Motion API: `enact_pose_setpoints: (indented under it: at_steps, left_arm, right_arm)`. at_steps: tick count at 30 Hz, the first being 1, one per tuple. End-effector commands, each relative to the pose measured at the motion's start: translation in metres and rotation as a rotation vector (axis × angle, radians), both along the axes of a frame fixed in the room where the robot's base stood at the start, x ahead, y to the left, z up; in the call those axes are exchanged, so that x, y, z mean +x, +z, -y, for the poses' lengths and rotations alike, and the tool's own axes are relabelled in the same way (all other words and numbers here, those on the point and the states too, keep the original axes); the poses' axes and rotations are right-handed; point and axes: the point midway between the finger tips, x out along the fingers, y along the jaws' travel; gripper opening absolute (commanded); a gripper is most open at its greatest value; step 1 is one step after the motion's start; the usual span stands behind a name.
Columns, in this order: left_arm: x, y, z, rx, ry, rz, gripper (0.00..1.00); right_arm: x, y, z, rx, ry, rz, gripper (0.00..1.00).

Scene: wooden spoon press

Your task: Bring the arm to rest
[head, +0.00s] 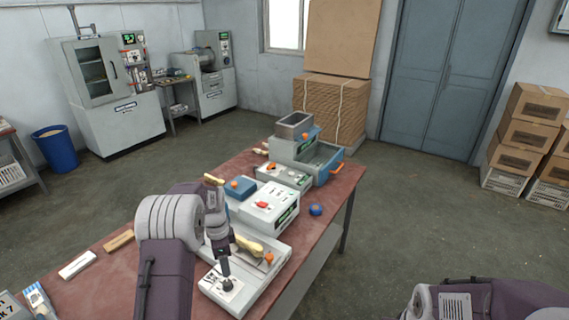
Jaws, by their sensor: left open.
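My left arm (166,268) reaches in over the near part of the red-topped table (110,275). Its wrist points down, and my left gripper (224,268) is open above the near end of the grey press machine (268,270). The fingers are small and dark here, and I cannot tell whether they touch the machine. A pale wooden piece (249,244) lies on the machine just right of the wrist, apart from the fingertips. My right arm (440,302) shows only in part at the bottom right; its gripper is not in view.
Grey control boxes (270,205) and a blue-grey bin (325,165) stand farther back on the table. A blue tape roll (315,209) lies near its right edge. A white block (78,264) and wooden block (119,240) lie left. Floor right of the table is clear.

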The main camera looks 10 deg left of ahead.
Motion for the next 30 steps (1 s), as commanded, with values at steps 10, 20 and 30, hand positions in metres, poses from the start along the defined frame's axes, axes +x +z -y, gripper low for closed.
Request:
enact_pose_setpoints:
  at_steps: [10,20,30]
  left_arm:
    - [-0.063,0.082,0.087,0.004,-0.01,0.111,0.5]
    - [-0.203,0.036,0.112,-0.029,0.851,0.067,0.5]
    - [-0.194,0.037,0.112,-0.053,1.057,0.093,0.5]
  right_arm:
    - [0.0,0.0,0.0,0.0,0.0,0.0,0.37]
    - [0.0,0.0,0.0,0.0,0.0,0.0,0.37]
    - [0.0,0.0,0.0,0.0,0.0,0.0,0.37]
